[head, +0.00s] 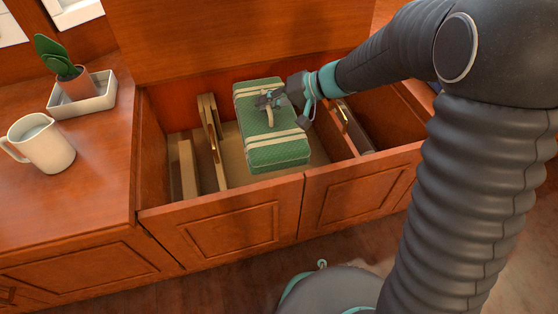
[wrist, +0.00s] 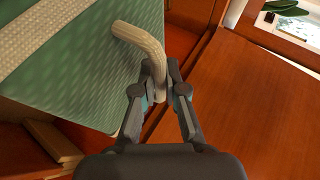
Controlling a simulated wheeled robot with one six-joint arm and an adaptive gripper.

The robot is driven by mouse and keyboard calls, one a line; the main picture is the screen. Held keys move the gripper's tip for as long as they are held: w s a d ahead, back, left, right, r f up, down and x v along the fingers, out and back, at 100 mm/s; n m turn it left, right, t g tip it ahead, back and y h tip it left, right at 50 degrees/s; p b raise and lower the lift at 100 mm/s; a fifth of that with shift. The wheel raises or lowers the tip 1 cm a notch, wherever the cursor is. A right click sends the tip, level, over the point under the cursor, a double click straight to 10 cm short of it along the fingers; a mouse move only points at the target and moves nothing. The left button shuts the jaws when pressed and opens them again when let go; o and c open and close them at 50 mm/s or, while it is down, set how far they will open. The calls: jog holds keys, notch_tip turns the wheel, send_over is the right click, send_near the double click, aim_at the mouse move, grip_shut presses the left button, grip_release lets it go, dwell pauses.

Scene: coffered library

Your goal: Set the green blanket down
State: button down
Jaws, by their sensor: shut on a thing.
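The green blanket (head: 274,153) is a folded green block with cream bands and a cream handle loop on top. In the head view it is in the open wooden chest, in the middle section between upright boards. My gripper (head: 272,99) is over its top, shut on the handle. In the wrist view the blanket (wrist: 85,65) fills the upper left, and my gripper (wrist: 161,75) closes at the end of the curved cream handle (wrist: 136,45). I cannot tell whether the blanket touches the chest floor.
The open chest (head: 222,215) holds thin upright boards (head: 211,140) left of the blanket and a dark flat item (head: 353,128) to the right. On the left counter are a white mug (head: 42,143) and a plant pot (head: 76,84) in a pale tray (head: 97,102).

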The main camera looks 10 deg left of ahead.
jog(key=shift+n, duration=0.3)
notch_tip(320, 180, down, 18)
jog(key=shift+s+f+b, duration=0.15)
jog(key=shift+f+b, duration=0.1)
jog(key=shift+b, duration=0.9)
jog(key=shift+f, duration=0.15)
jog(key=c, duration=1.2)
grip_release()
jog(key=v, duration=0.7)
jog(key=shift+d+r+p, duration=0.25)
jog(key=shift+p, duration=0.05)
